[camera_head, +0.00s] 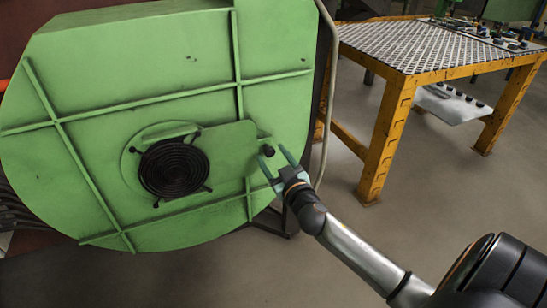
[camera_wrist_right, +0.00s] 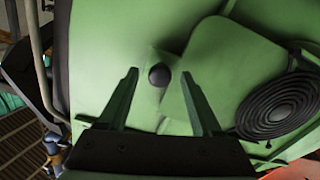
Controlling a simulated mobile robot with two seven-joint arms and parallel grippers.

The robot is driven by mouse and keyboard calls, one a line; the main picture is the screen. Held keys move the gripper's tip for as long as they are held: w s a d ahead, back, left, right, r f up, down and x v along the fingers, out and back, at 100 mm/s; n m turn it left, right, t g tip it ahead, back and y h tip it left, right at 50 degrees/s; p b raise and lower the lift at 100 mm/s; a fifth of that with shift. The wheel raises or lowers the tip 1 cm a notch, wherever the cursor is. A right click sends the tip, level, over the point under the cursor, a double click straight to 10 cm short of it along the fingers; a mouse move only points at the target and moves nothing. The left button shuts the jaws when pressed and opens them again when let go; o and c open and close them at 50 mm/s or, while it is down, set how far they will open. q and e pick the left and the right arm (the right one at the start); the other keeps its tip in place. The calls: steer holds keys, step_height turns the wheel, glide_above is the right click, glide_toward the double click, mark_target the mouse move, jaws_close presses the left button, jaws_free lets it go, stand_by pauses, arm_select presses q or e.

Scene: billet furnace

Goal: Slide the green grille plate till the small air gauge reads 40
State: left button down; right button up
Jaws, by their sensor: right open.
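The green grille plate (camera_head: 232,146) lies flat on the large green round housing (camera_head: 90,90), beside the round black grille (camera_head: 174,167). A small dark knob (camera_head: 269,150) sits at the plate's right end. My right gripper (camera_head: 274,162) is open, with its fingers reaching toward the knob. In the right wrist view the knob (camera_wrist_right: 159,75) is between and just beyond the two fingertips (camera_wrist_right: 160,82), and the plate (camera_wrist_right: 225,70) and the black grille (camera_wrist_right: 280,100) are to the right. I cannot tell whether a finger touches the knob. No small air gauge is discernible. My left gripper is not in view.
A yellow workbench (camera_head: 385,140) with a perforated top stands at the right, holding small parts at its far end. A grey cable (camera_head: 331,80) hangs along the housing's right edge. Raised green ribs cross the housing face. The floor (camera_head: 430,190) between is clear.

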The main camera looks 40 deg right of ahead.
steer(key=v, duration=1.2)
steer(key=shift+s+p, duration=0.3)
